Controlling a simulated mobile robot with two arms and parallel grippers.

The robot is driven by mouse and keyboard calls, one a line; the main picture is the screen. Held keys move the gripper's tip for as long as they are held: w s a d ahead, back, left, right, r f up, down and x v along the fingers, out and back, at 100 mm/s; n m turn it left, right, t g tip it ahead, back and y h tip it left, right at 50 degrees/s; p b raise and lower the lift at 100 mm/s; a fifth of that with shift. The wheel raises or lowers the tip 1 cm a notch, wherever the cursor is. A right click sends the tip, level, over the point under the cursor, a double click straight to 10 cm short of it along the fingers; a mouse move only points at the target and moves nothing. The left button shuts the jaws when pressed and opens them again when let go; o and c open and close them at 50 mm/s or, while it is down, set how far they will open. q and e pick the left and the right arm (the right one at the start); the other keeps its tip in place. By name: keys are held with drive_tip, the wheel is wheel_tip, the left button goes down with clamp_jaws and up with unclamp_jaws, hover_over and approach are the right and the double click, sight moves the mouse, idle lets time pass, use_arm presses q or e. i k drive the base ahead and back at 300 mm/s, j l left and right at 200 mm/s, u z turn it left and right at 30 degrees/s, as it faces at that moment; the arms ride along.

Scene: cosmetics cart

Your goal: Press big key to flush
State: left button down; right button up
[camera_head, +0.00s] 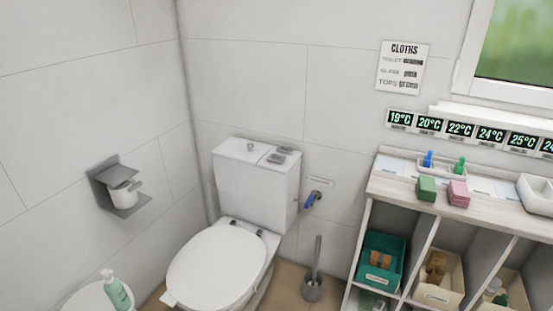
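A white toilet stands in the corner, with its cistern (255,190) against the back wall and its seat lid (217,262) down. Two grey flush keys lie side by side on the right part of the cistern top: a front key (276,159) and a rear key (284,150). The front key looks slightly larger, but at this size I cannot be sure. A small round knob (250,147) sits further left on the cistern top. Nothing covers the keys. Neither of my grippers is in view.
A blue-handled valve (312,199) and a toilet brush (312,286) are right of the toilet. A shelf unit (393,190) with bins stands at right. A paper holder (104,180) is on the left wall; a pump bottle (116,292) stands front left. Space above the cistern is clear.

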sight(279, 160)
drive_tip(key=i+j+z, duration=0.1)
drive_tip(key=i, duration=1.35)
